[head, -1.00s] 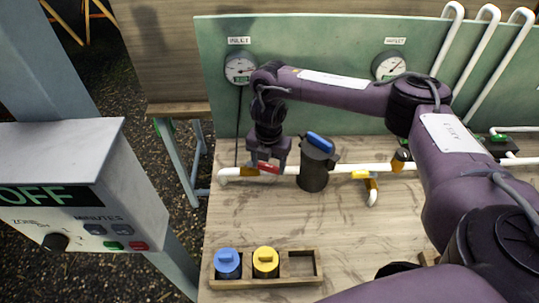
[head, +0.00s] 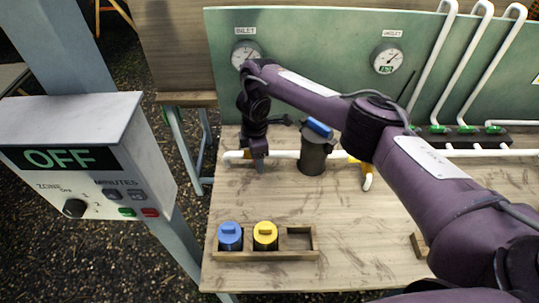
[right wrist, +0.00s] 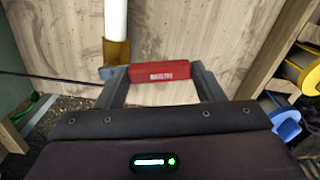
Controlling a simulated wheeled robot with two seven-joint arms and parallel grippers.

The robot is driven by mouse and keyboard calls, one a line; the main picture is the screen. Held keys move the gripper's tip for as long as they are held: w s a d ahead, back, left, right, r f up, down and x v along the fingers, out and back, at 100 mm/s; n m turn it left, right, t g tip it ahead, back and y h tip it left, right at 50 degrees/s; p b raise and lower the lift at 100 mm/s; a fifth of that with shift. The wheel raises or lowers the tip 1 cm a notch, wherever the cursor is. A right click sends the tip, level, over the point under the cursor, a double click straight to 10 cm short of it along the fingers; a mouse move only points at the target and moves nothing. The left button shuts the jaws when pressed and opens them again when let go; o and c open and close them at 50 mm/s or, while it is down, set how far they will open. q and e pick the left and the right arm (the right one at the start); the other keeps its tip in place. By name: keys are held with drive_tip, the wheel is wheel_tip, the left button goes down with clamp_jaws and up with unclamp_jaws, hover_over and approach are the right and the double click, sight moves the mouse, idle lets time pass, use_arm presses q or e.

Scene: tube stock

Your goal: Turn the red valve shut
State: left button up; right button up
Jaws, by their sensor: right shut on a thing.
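The red valve handle (right wrist: 160,72) shows in the right wrist view, spanning between the two fingers of my right gripper (right wrist: 156,80), which is shut on it. The handle lies crosswise to the white pipe (right wrist: 115,18) and its brass fitting (right wrist: 117,53). In the head view my right gripper (head: 259,164) points down at the left part of the white pipe (head: 236,155) and hides the handle. My left gripper is not in view.
A dark canister with a blue top (head: 314,152) stands close right of my gripper. A wooden rack (head: 300,255) holds blue and yellow caps at the front. The control box (head: 85,155) at the left reads OFF. The middle of the bench (head: 300,205) is clear.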

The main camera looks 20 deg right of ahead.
drive_tip(key=shift+w+a+r+m+p, duration=0.15)
drive_tip(key=shift+a+m+p, duration=0.45)
drive_tip(key=shift+m, duration=0.8)
drive_tip(key=shift+w+a, duration=0.1)
drive_tip(key=shift+a, duration=0.05)
drive_tip(key=o, duration=1.1)
wheel_tip(320, 180, up, 8)
drive_tip(key=p, duration=0.4)
drive_tip(key=shift+f, duration=0.2)
